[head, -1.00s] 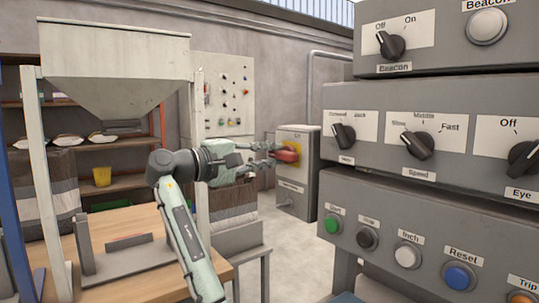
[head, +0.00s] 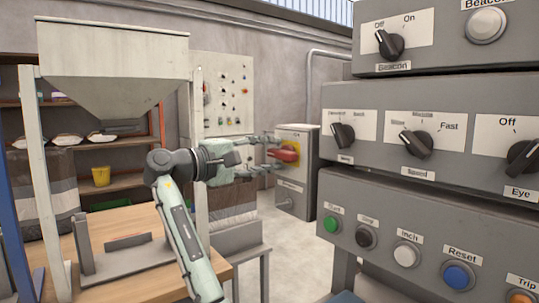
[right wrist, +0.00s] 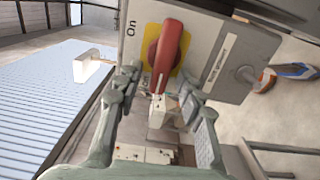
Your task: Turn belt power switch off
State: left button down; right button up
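The belt power switch is a red handle (head: 287,153) on a yellow plate, on the front of a grey box (head: 291,192). In the right wrist view the red handle (right wrist: 168,50) lies crosswise to the direction of the "On" mark (right wrist: 131,28), so it is about level on the box. My right gripper (head: 273,154) is open, with one finger above and one below the handle's near end. In the right wrist view its fingers (right wrist: 160,82) stand apart on both sides of the handle's end, with gaps. My left gripper is not in view.
A grey control console (head: 425,190) with knobs and buttons fills the right side. A hopper (head: 115,70) stands over a wooden table (head: 150,275) at left. A wall panel (head: 232,95) is behind my gripper. Open floor lies below the switch box.

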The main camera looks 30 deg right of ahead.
jog(key=a, duration=1.1)
jog(key=shift+s+a, duration=0.4)
jog(key=shift+s, duration=0.05)
